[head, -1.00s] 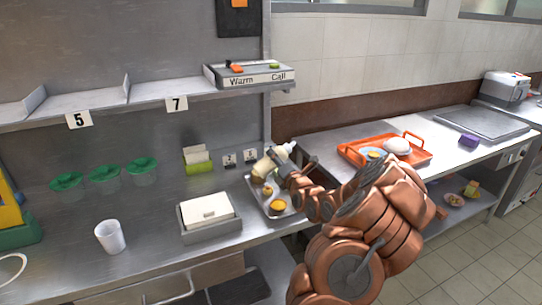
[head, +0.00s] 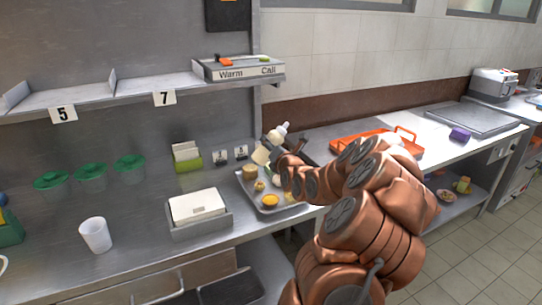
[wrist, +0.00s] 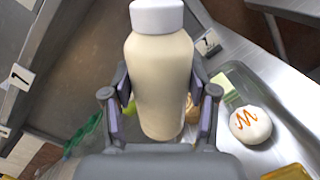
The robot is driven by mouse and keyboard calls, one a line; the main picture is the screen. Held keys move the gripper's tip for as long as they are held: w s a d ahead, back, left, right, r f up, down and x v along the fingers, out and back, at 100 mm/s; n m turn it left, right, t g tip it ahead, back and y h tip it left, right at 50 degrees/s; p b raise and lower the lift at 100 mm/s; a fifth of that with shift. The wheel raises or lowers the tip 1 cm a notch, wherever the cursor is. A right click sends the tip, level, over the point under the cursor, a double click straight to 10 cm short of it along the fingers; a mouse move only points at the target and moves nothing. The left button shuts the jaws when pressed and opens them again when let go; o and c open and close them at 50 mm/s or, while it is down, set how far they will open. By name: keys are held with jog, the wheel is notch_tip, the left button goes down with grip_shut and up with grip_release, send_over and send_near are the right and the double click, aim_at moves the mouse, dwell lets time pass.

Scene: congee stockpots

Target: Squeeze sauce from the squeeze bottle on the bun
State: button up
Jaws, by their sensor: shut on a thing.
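My gripper (wrist: 160,110) is shut on the cream squeeze bottle (wrist: 160,75), which has a white cap. In the head view the bottle (head: 262,153) is held above the back of the metal tray (head: 284,208), tilted with its nozzle up and to the right. My gripper (head: 276,157) is partly hidden there behind my arm. The white bun (wrist: 250,125) lies to the right of the bottle in the wrist view, apart from it. An orange zigzag line of sauce shows on top of the bun.
The tray also holds a yellow bowl (head: 270,200) and a tan cup (head: 250,173). A grey box with white sheets (head: 197,205) and a white cup (head: 95,235) stand to the left. An orange tray (head: 345,143) lies on the right counter, partly behind my arm.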

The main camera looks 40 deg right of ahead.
aim_at(278, 130)
jog(key=shift+s+d+r+n+g+h+b, duration=0.1)
jog(key=shift+d+r+g+h+b, duration=0.15)
jog(key=shift+r+g+h+b, duration=0.4)
jog(key=shift+s+d+r+n+g+h+b, duration=0.1)
jog(key=shift+d+r+g+h+b, duration=0.25)
jog(key=shift+r+h+b, duration=0.35)
jog(key=shift+s+d+r+n+g+h+b, duration=0.1)
jog(key=shift+d+r+g+h+b, duration=0.1)
jog(key=shift+r+g+h+b, duration=0.5)
jog(key=shift+w+r, duration=0.1)
jog(key=shift+r, duration=0.4)
jog(key=shift+d+r+g+h+b, duration=0.2)
jog(key=shift+r+g+h+b, duration=0.15)
jog(key=shift+g+h+b, duration=0.15)
jog(key=shift+s+d+r+g+h+b, duration=0.1)
jog(key=shift+d+r+g+h+b, duration=0.15)
jog(key=shift+r+h+b, duration=0.3)
jog(key=shift+s+d+r+g+h+b, duration=0.1)
jog(key=shift+r+g+h+b, duration=0.1)
jog(key=shift+r+g+b, duration=0.4)
jog(key=shift+d+r, duration=0.1)
jog(key=shift+r, duration=0.3)
jog(key=shift+s+d+r+n+g+h, duration=0.15)
jog(key=shift+r+n+g+h, duration=0.2)
jog(key=shift+r+h, duration=0.25)
jog(key=shift+r, duration=0.15)
jog(key=shift+g+b, duration=0.3)
